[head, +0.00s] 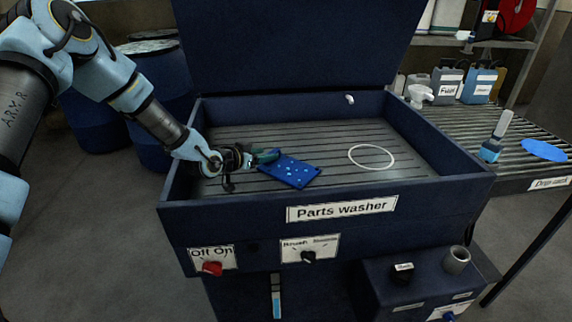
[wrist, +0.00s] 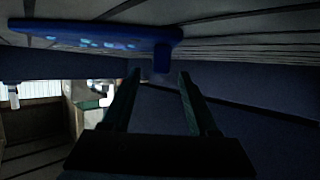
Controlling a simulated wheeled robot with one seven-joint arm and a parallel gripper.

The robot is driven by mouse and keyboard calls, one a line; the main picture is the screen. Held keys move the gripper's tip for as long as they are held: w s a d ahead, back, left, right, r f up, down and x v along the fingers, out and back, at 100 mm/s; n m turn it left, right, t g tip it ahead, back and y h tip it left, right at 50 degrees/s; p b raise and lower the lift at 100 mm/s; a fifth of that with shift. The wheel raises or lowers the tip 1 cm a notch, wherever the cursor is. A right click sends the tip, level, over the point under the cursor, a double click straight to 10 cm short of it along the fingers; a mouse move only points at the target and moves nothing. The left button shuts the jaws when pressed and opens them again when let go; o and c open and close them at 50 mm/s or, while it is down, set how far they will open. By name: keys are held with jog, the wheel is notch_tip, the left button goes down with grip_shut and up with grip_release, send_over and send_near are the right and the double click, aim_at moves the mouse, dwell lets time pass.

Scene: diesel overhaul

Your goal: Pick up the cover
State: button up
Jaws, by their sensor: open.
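The blue rectangular plate with light blue spots (head: 290,171), which looks like the cover, lies on the slatted floor of the parts washer. In the wrist view the plate (wrist: 100,38) spans the upper left, and a short blue tab (wrist: 162,58) sticks out from it. My gripper (head: 262,157) is at the plate's left end, low in the washer. In the wrist view my gripper (wrist: 160,75) is open, and the tab appears between or just beyond its fingertips. I cannot tell whether they touch it.
The parts washer (head: 235,211) has raised walls around the plate and an upright lid behind. A white ring (head: 371,157) lies to the right on its floor. On the drip rack at right are a blue oval piece (head: 545,150), a brush (head: 496,137) and several jugs.

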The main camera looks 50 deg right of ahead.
jog(key=shift+x, duration=1.2)
grip_shut()
jog(key=shift+r, duration=0.1)
dwell(0.4)
